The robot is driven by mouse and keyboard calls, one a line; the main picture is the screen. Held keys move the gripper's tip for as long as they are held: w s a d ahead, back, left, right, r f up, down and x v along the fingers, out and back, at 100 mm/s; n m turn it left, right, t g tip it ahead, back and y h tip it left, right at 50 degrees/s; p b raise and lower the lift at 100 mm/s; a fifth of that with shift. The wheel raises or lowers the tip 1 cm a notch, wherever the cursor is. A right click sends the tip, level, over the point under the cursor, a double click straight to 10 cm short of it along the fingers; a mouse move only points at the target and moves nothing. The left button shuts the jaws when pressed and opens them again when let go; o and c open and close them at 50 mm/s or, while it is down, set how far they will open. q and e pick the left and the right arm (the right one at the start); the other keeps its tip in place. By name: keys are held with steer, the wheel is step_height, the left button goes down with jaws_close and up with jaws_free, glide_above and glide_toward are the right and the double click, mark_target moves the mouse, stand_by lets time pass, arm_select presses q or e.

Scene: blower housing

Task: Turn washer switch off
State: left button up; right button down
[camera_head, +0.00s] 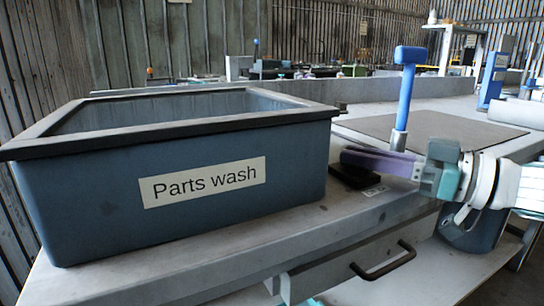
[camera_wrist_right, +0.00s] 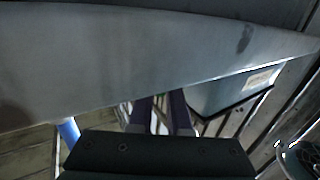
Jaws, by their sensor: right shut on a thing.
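The washer switch looks to be the low black box (camera_head: 352,177) on the bench, just right of the blue Parts wash tub (camera_head: 90,200). My right gripper (camera_head: 347,158) reaches in from the right, its purple fingers level and pointing left, over the black box and close to the tub's right side. It is shut on the switch; the fingers hide the part they grip, and the switch's position cannot be read. In the right wrist view, the two purple fingers (camera_wrist_right: 161,98) show with a narrow gap between them. My left gripper is not in view.
A blue hammer-shaped tool (camera_head: 405,90) stands upright behind my right gripper. A dark mat (camera_head: 445,128) lies on the bench behind it. A small label (camera_head: 374,191) lies near the black box. A drawer with a black handle (camera_head: 383,262) is below the bench's front edge.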

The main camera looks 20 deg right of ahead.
steer(key=shift+f, duration=0.1)
steer(key=c, duration=0.9)
jaws_free()
steer(key=shift+o, duration=0.2)
steer(key=p+v, duration=0.1)
steer(key=v, duration=0.9)
steer(key=shift+p, duration=0.3)
steer(key=shift+w, duration=0.1)
